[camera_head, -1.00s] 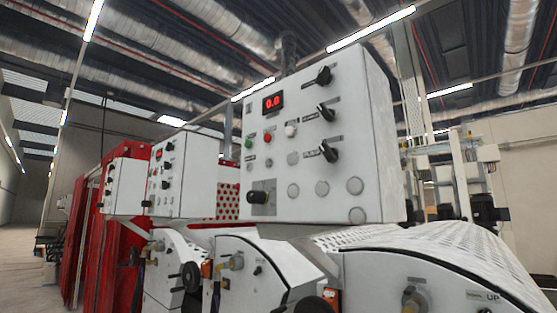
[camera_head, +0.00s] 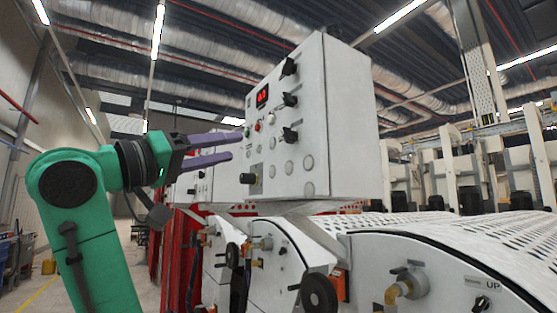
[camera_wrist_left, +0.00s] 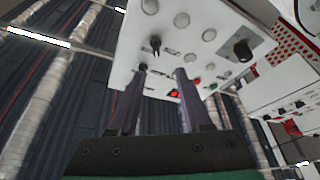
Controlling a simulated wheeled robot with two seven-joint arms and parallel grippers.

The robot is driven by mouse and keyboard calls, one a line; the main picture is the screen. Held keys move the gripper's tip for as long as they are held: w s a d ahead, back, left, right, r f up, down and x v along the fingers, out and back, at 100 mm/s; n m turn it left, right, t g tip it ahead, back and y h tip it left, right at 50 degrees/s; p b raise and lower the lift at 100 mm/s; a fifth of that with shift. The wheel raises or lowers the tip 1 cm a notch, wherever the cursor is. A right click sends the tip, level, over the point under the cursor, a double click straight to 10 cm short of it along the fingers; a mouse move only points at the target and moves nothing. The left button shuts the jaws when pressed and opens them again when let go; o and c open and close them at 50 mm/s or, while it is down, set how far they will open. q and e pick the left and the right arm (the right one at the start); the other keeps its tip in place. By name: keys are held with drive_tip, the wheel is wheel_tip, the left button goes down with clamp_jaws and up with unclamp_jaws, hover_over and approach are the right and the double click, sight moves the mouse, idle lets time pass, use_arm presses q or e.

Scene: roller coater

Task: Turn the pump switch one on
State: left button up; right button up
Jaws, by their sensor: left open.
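The white control box (camera_head: 345,120) carries a column of black rotary switches: top (camera_head: 289,67), middle (camera_head: 290,100) and bottom (camera_head: 290,134). Their labels are too small to read, so I cannot tell which is pump switch one. My left gripper (camera_head: 236,147) is open and empty, its purple fingers pointing at the box face from the left. In the left wrist view the open fingers (camera_wrist_left: 161,71) reach toward the panel (camera_wrist_left: 185,45), with a black switch (camera_wrist_left: 156,43) just beyond their tips. Contact is not evident. My right gripper is not in view.
The box also has a red display (camera_head: 262,96), small push buttons and a black knob (camera_head: 249,178). Below stand white rounded machine covers (camera_head: 440,260) and a black handwheel (camera_head: 319,293). Another control box (camera_head: 228,178) stands behind my left gripper.

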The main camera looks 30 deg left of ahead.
sight(284, 136)
use_arm(q)
drive_tip(key=p+x, duration=0.2)
drive_tip(key=x, duration=0.3)
drive_tip(key=p+x, duration=0.3)
drive_tip(key=x, duration=0.1)
drive_tip(key=d+p+x, duration=0.1)
drive_tip(key=p+x, duration=0.1)
drive_tip(key=x, duration=0.3)
drive_tip(key=shift+d+r+p, duration=0.15)
drive_tip(key=shift+r+p, duration=0.2)
drive_tip(key=shift+p, duration=0.05)
drive_tip(key=shift+w, duration=0.2)
drive_tip(key=shift+f, duration=0.15)
clamp_jaws()
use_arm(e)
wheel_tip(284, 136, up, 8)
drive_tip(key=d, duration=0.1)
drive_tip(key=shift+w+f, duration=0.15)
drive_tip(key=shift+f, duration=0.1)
